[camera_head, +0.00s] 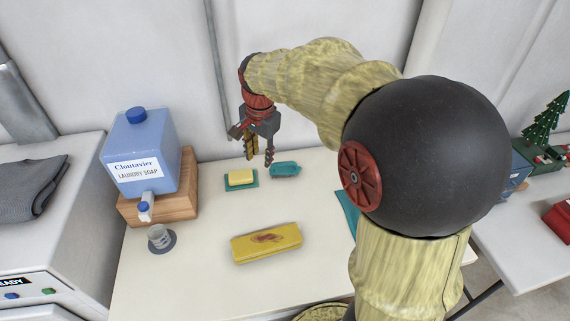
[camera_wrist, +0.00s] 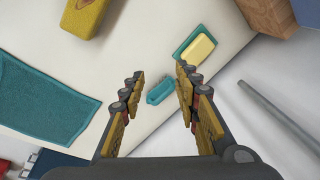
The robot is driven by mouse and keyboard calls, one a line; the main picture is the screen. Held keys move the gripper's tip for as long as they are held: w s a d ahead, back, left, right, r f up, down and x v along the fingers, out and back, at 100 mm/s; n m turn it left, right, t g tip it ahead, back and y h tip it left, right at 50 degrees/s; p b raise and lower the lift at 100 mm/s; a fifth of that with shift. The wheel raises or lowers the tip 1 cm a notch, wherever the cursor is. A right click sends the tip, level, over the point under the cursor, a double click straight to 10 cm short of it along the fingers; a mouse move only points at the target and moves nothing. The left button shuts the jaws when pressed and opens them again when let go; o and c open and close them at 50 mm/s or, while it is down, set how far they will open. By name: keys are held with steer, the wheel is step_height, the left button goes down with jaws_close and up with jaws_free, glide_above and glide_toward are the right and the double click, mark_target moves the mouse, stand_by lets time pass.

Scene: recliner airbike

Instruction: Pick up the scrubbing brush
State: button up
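The scrubbing brush is most likely the small teal block (camera_head: 285,169) lying on the white table near the wall, right of the yellow soap. In the wrist view this brush (camera_wrist: 159,91) shows between the fingers, beyond their tips; its bristles cannot be made out. My gripper (camera_head: 257,150) hangs above the table, pointing down, a little left of the brush in the head view. In the wrist view my gripper (camera_wrist: 160,75) has its two fingers apart with nothing held between them.
A yellow soap bar (camera_head: 240,177) on a teal dish sits left of the brush. A yellow case (camera_head: 266,242) lies nearer the front. A blue soap dispenser (camera_head: 140,150) on a wooden stand (camera_head: 185,205) is at left. A teal cloth (camera_wrist: 45,100) lies on the table. The wall is behind.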

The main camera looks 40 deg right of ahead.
steer(key=w+d+f+m+g+p, duration=0.2)
steer(key=w+d+f+m, duration=0.45)
steer(key=d, duration=0.25)
steer(key=m+p, duration=0.1)
steer(key=m, duration=0.2)
glide_above(282, 163)
step_height(282, 163, down, 4)
steer(key=shift+r+n+y, duration=0.1)
steer(key=shift+n+y, duration=0.15)
steer(key=shift+y, duration=0.05)
steer(key=f, duration=0.2)
steer(key=shift+d+f, duration=0.25)
steer(key=shift+f, duration=0.05)
step_height(282, 163, down, 6)
steer(key=shift+a+r+b, duration=0.1)
steer(key=shift+b, duration=0.75)
steer(key=shift+c, duration=1)
jaws_close()
